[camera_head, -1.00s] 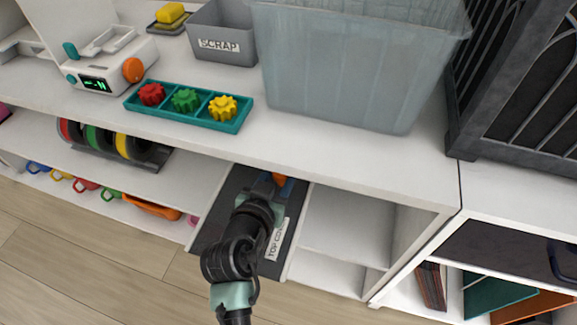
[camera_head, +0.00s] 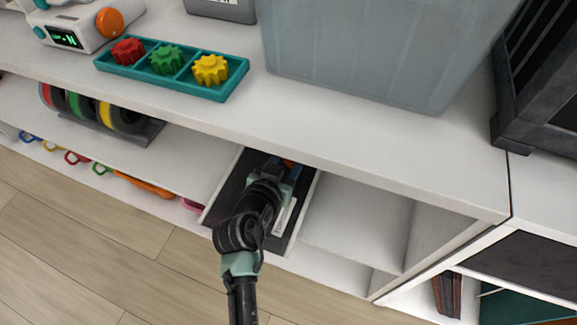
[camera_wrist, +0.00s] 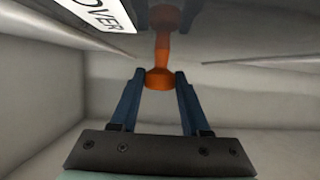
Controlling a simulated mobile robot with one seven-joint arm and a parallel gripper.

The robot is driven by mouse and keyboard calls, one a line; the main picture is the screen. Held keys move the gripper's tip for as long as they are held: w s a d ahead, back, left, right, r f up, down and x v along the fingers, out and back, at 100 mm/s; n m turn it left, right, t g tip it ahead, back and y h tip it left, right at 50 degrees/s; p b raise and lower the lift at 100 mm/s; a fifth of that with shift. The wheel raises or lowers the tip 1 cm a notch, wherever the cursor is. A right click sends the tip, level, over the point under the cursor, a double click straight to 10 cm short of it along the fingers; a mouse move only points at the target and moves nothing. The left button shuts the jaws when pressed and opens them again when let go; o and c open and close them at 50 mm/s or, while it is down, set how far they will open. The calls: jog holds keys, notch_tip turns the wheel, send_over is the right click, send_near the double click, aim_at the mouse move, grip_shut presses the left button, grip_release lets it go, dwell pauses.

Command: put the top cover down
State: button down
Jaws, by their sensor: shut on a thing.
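The top cover is a dark flat panel (camera_head: 225,190) with a white label (camera_head: 284,215) and an orange knob (camera_head: 288,162), in a bay under the white counter. In the wrist view the glossy dark panel (camera_wrist: 240,25) fills the top, with part of its label (camera_wrist: 100,12) reading "OVER". My gripper (camera_head: 284,169) reaches in over the panel, below the counter edge. In the wrist view its two blue fingers (camera_wrist: 160,82) are closed around the end of the orange knob (camera_wrist: 160,76). My arm hides the panel's middle. I cannot tell whether the panel rests on anything.
The white counter (camera_head: 330,140) overhangs the bay closely. An empty white compartment (camera_head: 355,225) lies to the right. Above stand a teal gear tray (camera_head: 150,78) and a translucent bin (camera_head: 380,50). A spool rack (camera_head: 110,125) is left, and a dark cabinet (camera_head: 545,100) right.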

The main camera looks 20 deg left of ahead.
jog(key=shift+f, duration=0.75)
jog(key=shift+r, duration=0.1)
jog(key=c, duration=0.8)
grip_release()
jog(key=shift+c, duration=0.2)
jog(key=o, duration=0.5)
jog(key=shift+c, duration=0.2)
jog(key=p+v, duration=0.3)
jog(key=v, duration=0.9)
